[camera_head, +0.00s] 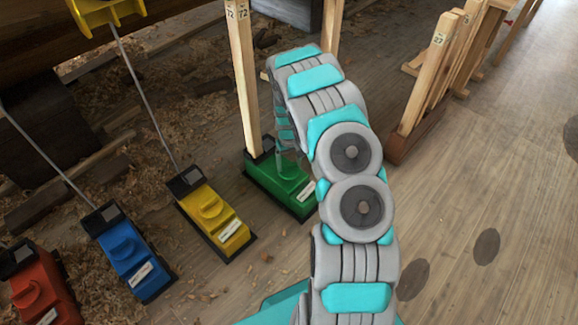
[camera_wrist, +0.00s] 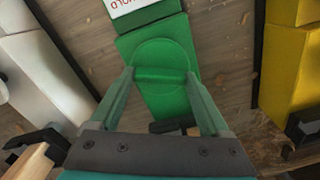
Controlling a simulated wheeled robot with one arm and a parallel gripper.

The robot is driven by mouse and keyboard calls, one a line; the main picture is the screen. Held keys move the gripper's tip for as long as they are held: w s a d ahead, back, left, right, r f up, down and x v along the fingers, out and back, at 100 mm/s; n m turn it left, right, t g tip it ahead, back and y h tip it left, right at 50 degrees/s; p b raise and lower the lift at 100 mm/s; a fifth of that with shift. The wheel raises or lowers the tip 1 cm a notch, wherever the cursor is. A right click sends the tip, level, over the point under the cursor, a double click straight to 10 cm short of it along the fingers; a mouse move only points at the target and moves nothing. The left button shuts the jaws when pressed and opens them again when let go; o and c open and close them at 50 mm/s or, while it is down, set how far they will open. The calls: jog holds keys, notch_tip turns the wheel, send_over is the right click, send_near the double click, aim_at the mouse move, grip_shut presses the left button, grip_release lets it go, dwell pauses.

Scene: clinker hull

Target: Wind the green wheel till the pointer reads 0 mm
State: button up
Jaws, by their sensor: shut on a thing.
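The green unit (camera_head: 268,183) stands on the plank floor, with a wooden post rising at its far end. In the wrist view its green wheel (camera_wrist: 160,55) is a round disc with a raised bar across it. My gripper (camera_wrist: 160,77) is shut on this bar, one finger at each end. In the head view my arm covers part of the green unit and its wheel. No pointer or millimetre scale can be made out in either view.
A yellow unit (camera_head: 215,222), a blue unit (camera_head: 130,255) and a red unit (camera_head: 40,290) stand to the left in the head view. A white unit (camera_wrist: 38,65) is left of the green one in the wrist view.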

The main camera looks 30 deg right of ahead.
aim_at(289, 165)
jog(key=m+b, duration=0.1)
jog(key=m, duration=0.5)
jog(key=shift+b, duration=0.35)
dwell(0.4)
jog(key=o, duration=1.2)
jog(key=shift+r, duration=3.85)
